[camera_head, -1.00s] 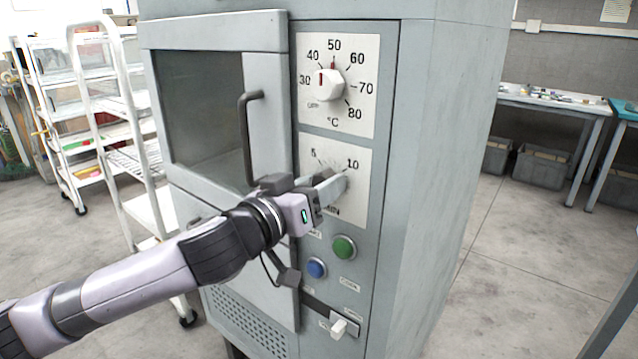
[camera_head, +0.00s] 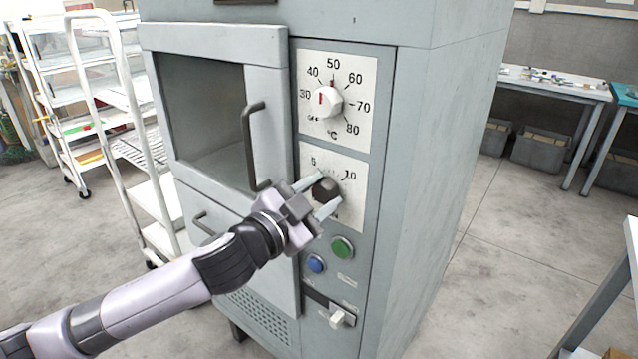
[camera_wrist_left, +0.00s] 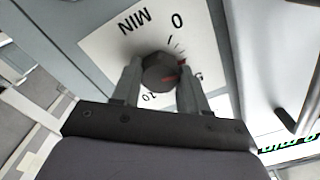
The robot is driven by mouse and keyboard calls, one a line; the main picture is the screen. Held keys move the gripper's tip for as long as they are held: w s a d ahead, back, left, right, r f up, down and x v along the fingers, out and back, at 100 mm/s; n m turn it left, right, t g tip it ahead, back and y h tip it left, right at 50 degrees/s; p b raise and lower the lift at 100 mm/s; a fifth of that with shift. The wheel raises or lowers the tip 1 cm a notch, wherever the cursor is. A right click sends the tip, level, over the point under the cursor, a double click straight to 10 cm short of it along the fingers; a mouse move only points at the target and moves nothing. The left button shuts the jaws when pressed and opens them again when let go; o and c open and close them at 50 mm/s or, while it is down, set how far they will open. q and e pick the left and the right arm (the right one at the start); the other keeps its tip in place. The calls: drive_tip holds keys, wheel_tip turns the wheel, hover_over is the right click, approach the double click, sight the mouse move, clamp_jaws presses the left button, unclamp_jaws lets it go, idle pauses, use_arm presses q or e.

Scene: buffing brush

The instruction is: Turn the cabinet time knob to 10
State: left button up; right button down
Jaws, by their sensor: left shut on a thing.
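The time knob (camera_head: 326,190) is a dark knob on the lower white dial plate of the grey cabinet (camera_head: 455,150). My left gripper (camera_head: 319,195) is at this knob, one pale finger on its upper left and one on its lower right. In the left wrist view the knob (camera_wrist_left: 159,72) sits between the two fingers, which are shut on it. A red mark on the knob points toward the 5 side of the scale. The 10 label (camera_wrist_left: 150,97) is close to the fingers. My right gripper is not in view.
Above is the temperature dial with a white knob (camera_head: 328,101). Below are a green button (camera_head: 342,247), a blue button (camera_head: 316,264) and a white switch (camera_head: 341,317). The cabinet door's dark handle (camera_head: 252,145) is close to my left gripper. A white trolley (camera_head: 125,130) stands at the left.

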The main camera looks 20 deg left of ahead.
use_arm(q)
drive_tip(key=m+p, duration=0.4)
drive_tip(key=m, duration=0.2)
drive_tip(key=m+p, duration=0.1)
drive_tip(key=m, duration=0.2)
drive_tip(key=m+p, duration=0.1)
drive_tip(key=m, duration=0.1)
drive_tip(key=shift+m, duration=0.4)
drive_tip(key=m+p, duration=0.1)
drive_tip(key=m, duration=0.1)
drive_tip(key=shift+f+m, duration=0.1)
drive_tip(key=shift+m, duration=0.3)
drive_tip(key=m, duration=0.3)
drive_tip(key=shift+m, duration=0.3)
drive_tip(key=m, duration=0.5)
drive_tip(key=shift+m, duration=0.7)
drive_tip(key=o, duration=1.1)
drive_tip(key=shift+c, duration=0.2)
